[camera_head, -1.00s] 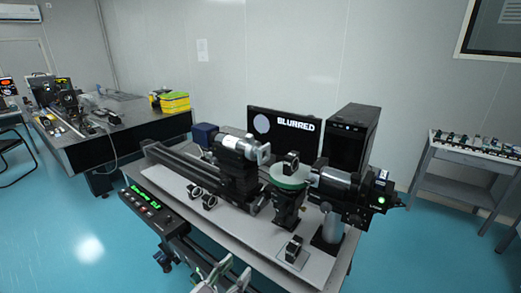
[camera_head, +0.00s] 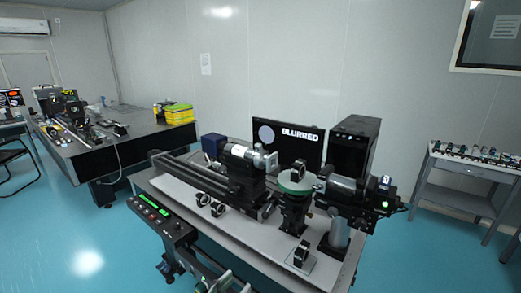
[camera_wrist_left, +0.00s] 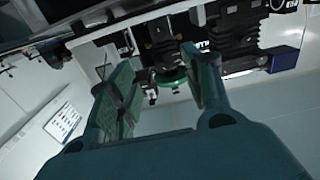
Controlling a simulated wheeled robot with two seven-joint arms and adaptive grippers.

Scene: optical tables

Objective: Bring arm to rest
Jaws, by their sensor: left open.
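My left gripper (camera_wrist_left: 160,85) shows in the left wrist view with its two dark teal fingers apart and nothing between them. The wrist view is upside down, with bench equipment beyond the fingers at the top of the picture. A green round part (camera_wrist_left: 172,77) shows behind the gap between the fingers, farther off. My right gripper is not in view.
The optical table (camera_head: 262,258) carries a lens tube (camera_head: 238,152), a green disc stage (camera_head: 296,182), a monitor (camera_head: 290,145) and a black computer case (camera_head: 352,148). Another dark table (camera_head: 115,150) stands left, and a grey side bench (camera_head: 460,180) right.

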